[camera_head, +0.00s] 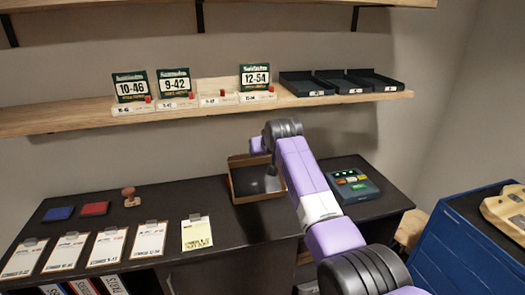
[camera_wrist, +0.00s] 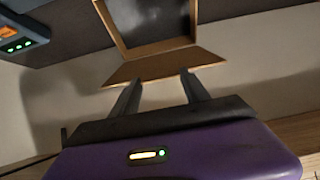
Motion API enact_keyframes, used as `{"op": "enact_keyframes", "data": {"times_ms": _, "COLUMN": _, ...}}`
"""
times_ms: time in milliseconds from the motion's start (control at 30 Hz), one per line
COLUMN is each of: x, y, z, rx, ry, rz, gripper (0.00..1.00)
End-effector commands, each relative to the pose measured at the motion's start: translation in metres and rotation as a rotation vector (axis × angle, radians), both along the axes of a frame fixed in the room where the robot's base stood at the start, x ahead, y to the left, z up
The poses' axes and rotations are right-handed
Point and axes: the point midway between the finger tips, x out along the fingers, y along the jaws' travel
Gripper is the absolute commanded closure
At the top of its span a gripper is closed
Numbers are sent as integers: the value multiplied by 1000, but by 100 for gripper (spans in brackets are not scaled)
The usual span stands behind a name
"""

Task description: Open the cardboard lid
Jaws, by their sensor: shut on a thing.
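The cardboard box (camera_head: 236,192) sits on the dark counter in the head view, with its dark inside showing from above. In the wrist view the box (camera_wrist: 191,22) is at the top. Its cardboard lid (camera_wrist: 165,66) is a tan flap hinged along the box's edge and standing out from it. My gripper (camera_wrist: 160,78) is at the lid's free edge, its two dark fingers shut on the lid. In the head view my arm's wrist hides the fingers and part of the box's far side.
A device with lit buttons (camera_head: 352,183) stands right of the box. A yellow note card (camera_head: 196,234) and several clipboards lie to the left. A wooden shelf (camera_head: 60,118) with string cards and black trays (camera_head: 345,82) runs close above and behind my wrist.

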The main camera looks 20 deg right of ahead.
Motion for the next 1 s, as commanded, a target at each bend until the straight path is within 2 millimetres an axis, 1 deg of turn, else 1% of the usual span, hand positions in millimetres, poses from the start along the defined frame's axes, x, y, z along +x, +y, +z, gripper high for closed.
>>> {"op": "enact_keyframes", "data": {"times_ms": 133, "x": 0, "y": 0, "z": 0, "rx": 0, "ry": 1, "rz": 0, "gripper": 100}}
{"op": "enact_keyframes", "data": {"times_ms": 167, "x": 0, "y": 0, "z": 0, "rx": 0, "ry": 1, "rz": 0, "gripper": 42}}
{"op": "enact_keyframes", "data": {"times_ms": 200, "x": 0, "y": 0, "z": 0, "rx": 0, "ry": 1, "rz": 0, "gripper": 35}}
{"op": "enact_keyframes", "data": {"times_ms": 267, "x": 0, "y": 0, "z": 0, "rx": 0, "ry": 1, "rz": 0, "gripper": 24}}
{"op": "enact_keyframes", "data": {"times_ms": 667, "x": -2, "y": 0, "z": 1, "rx": 0, "ry": 0, "rz": 0, "gripper": 24}}
{"op": "enact_keyframes", "data": {"times_ms": 833, "x": -11, "y": 0, "z": 9, "rx": 0, "ry": -3, "rz": 0, "gripper": 24}}
{"op": "enact_keyframes", "data": {"times_ms": 1000, "x": -28, "y": 0, "z": 21, "rx": 0, "ry": -3, "rz": 0, "gripper": 24}}
